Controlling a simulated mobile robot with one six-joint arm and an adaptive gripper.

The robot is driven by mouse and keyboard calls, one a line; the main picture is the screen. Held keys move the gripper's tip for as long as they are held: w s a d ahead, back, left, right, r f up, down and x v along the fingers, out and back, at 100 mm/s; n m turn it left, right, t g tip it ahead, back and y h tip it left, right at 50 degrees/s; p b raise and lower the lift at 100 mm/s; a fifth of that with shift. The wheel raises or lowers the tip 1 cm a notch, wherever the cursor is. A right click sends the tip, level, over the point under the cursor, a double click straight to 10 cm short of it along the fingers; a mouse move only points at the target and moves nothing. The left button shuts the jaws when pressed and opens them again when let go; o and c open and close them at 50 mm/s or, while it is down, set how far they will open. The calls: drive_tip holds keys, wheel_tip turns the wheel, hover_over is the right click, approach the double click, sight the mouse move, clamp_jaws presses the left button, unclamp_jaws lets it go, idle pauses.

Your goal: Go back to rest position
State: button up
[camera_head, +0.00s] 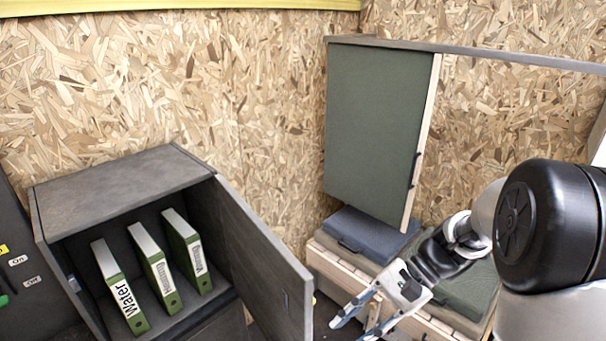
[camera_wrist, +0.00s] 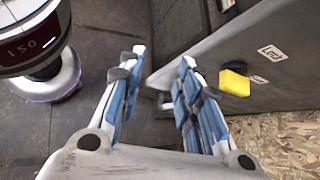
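My gripper (camera_head: 358,318) is in the lower right of the head view, in front of the wooden crate-like bench. It also shows in the wrist view (camera_wrist: 162,62), with its two blue-padded fingers apart and nothing between them. My arm reaches in from the right edge of the head view. A dark cabinet (camera_head: 118,185) stands at the lower left with its door (camera_head: 262,265) swung open. Inside it stand three green-and-white binders, one labelled "Water" (camera_head: 119,290). In the wrist view, a grey panel (camera_wrist: 225,50) with a yellow block (camera_wrist: 234,83) lies just beyond the fingers.
A green panel door (camera_head: 375,125) hangs on the chipboard wall above the bench (camera_head: 335,262). A blue-grey case (camera_head: 365,232) lies on the bench. A dark panel with labels (camera_head: 20,262) is at the far left. Tiled floor (camera_wrist: 100,30) shows in the wrist view.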

drive_tip(key=s+d+r+n+t+h, duration=0.2)
drive_tip(key=s+r+n+t+h, duration=0.2)
drive_tip(key=s, duration=0.3)
drive_tip(key=s+d+r+n+t+h, duration=0.2)
drive_tip(key=s+r+n+t+h, duration=0.2)
drive_tip(key=s, duration=0.3)
drive_tip(key=shift+d+r+n+h, duration=0.25)
drive_tip(key=shift+r+n+h, duration=0.4)
drive_tip(key=shift+n+h, duration=0.2)
